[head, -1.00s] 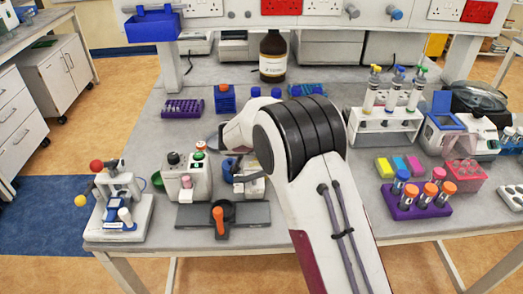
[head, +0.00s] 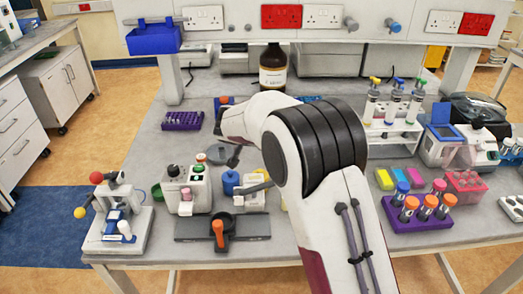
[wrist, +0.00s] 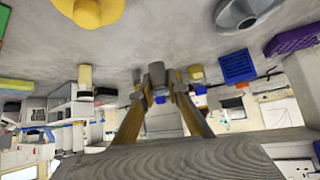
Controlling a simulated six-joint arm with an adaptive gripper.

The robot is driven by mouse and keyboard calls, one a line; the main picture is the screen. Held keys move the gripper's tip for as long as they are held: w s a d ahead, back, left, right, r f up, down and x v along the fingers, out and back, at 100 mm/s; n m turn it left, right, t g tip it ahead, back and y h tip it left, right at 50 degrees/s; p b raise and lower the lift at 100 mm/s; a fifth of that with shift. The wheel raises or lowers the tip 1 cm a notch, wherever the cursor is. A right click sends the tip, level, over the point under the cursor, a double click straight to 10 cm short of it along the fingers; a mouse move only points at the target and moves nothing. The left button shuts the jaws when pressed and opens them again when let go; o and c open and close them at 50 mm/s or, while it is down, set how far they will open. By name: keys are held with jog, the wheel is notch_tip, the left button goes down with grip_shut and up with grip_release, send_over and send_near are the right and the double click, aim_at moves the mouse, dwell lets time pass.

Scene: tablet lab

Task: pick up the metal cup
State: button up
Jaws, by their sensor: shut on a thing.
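In the wrist view, my gripper (wrist: 157,92) is closed around a small grey metallic cylinder, which looks like the metal cup (wrist: 156,72). Only part of it shows between the fingertips. In the head view, my gripper (head: 234,157) is small and dark, beyond the white device with buttons, and my arm covers much of the middle of the bench. I cannot make out the cup clearly in that view.
A grey round dish (head: 218,153) lies beside my gripper. A blue-lidded jar (head: 231,182) and a white device with buttons (head: 187,188) stand nearer. A purple rack (head: 182,120) is at the back left, a brown bottle (head: 273,68) behind. Bare bench lies left of the dish.

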jog(key=shift+r, duration=1.35)
